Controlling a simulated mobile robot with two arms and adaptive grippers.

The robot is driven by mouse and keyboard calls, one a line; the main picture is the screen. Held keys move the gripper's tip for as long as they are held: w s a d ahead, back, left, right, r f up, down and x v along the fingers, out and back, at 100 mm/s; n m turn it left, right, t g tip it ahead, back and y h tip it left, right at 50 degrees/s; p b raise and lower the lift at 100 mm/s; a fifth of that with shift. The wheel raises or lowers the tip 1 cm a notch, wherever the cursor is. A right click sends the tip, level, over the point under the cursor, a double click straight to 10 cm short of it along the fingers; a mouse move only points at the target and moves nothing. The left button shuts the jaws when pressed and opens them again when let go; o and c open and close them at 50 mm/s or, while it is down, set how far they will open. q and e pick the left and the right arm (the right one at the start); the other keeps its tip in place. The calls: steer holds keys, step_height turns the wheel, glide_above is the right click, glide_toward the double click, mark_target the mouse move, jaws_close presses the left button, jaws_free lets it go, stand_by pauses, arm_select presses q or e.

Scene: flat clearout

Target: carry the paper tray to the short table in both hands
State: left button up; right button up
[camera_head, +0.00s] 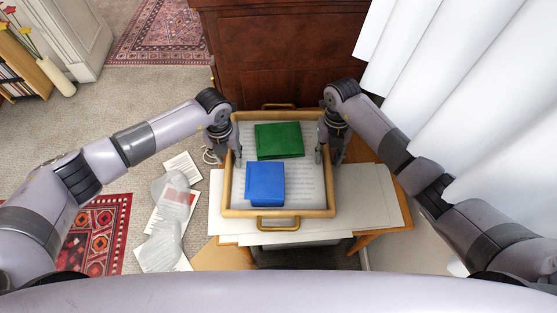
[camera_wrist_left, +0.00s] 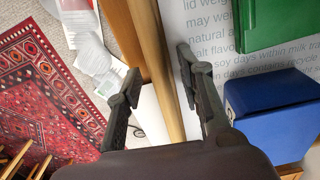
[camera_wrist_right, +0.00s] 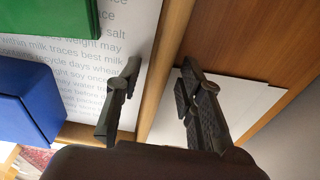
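The paper tray (camera_head: 332,190) has a wooden rim, two end handles and printed paper inside. It rests on a small wooden table (camera_head: 395,170) partly covered by white sheets. A green box (camera_head: 279,140) and a blue box (camera_head: 265,184) are in the tray. My left gripper (camera_head: 233,160) is at the left rim, fingers apart on either side of it; the left wrist view shows the rim (camera_wrist_left: 158,62) between them. My right gripper (camera_head: 329,156) straddles the right rim likewise, which shows in the right wrist view (camera_wrist_right: 166,65). I cannot tell whether either rim is touched.
A dark wooden cabinet (camera_head: 268,55) stands just behind the table. White curtains (camera_head: 455,90) hang at the right. Papers and clear plastic (camera_head: 168,205) lie on the floor at the left, near a red rug (camera_head: 100,230). Open carpet (camera_head: 120,100) lies at the back left.

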arm_select(q)
steer(key=shift+f, duration=0.15)
arm_select(e)
steer(key=shift+f, duration=0.15)
arm_select(q)
steer(key=shift+c, duration=0.6)
arm_select(e)
steer(key=shift+c, duration=0.6)
arm_select(q)
jaws_close()
arm_select(e)
jaws_close()
